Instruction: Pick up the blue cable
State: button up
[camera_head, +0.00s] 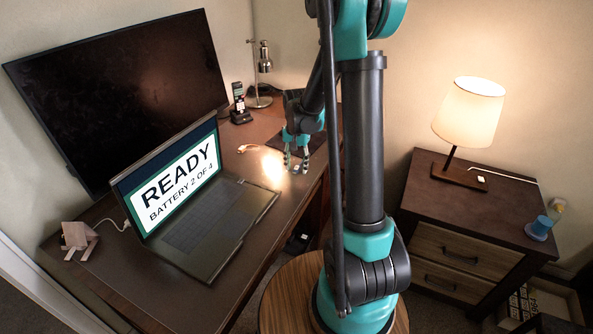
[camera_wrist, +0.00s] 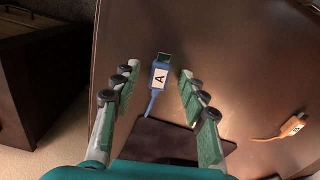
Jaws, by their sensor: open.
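The blue cable (camera_wrist: 159,80) lies on the desk top in the wrist view. Its metal plug end points away from my gripper, and a white label with the letter A is on its connector. My gripper (camera_wrist: 157,75) is open, with one finger on each side of the cable and gaps between.
An orange cable (camera_wrist: 291,127), also labelled A, lies to the right on the desk (camera_wrist: 240,50). A dark blotter (camera_wrist: 165,142) lies close to my gripper. An open laptop (camera_head: 190,215), a phone on a stand (camera_head: 239,103) and a desk lamp (camera_head: 264,65) stand on the desk.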

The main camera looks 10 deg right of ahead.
jog(key=c, duration=0.9)
jog(key=shift+r, duration=0.1)
